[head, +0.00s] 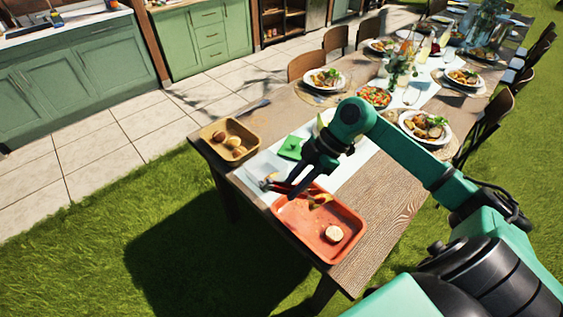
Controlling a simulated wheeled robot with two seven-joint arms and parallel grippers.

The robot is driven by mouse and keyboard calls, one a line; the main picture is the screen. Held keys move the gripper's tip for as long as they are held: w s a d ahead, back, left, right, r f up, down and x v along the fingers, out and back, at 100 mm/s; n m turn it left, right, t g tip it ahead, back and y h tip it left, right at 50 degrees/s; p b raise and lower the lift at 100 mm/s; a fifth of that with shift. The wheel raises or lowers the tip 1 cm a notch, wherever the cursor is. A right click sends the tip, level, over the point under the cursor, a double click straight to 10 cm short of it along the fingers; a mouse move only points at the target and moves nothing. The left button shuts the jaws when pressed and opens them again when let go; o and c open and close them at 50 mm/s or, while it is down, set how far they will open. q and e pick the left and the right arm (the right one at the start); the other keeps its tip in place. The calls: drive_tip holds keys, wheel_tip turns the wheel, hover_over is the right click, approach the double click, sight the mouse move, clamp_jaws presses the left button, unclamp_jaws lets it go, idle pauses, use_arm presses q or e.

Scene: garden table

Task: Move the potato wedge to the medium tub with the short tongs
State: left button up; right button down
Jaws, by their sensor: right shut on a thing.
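My right gripper (304,180) is above the near end of the table, shut on what looks like the short tongs (282,187), with dark and reddish parts. The tongs are small and partly hidden by the gripper, so I cannot tell whether their tips hold anything. A yellowish piece (320,199), possibly the potato wedge, shows in the upper part of the red tray (290,224), close to the gripper. A pale, clear tub (263,165) stands left of the gripper; I cannot tell if it is the medium one. My left gripper is not in view.
A round pale piece (333,233) lies in the red tray. A wooden tray (213,131) with several brown, round items stands at the table's left corner. A green thing (290,148) lies behind the clear tub. Plates of food (324,78) and glasses fill the far table.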

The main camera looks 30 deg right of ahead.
sight(275, 182)
drive_tip(key=a+r+m+t+h, duration=0.1)
drive_tip(key=m, duration=0.2)
drive_tip(key=a+r+m+t+h, duration=0.1)
drive_tip(key=a+m+t, duration=0.1)
drive_tip(key=m, duration=0.1)
drive_tip(key=a+r+m+t+h, duration=0.1)
drive_tip(key=r+m+t, duration=0.1)
drive_tip(key=m, duration=0.1)
drive_tip(key=shift+a+r+m, duration=0.1)
drive_tip(key=shift+a+m, duration=0.2)
drive_tip(key=shift+w+d+r+m+t+h, duration=0.1)
drive_tip(key=shift+d+r+m+t+h, duration=0.2)
drive_tip(key=shift+m+h, duration=0.3)
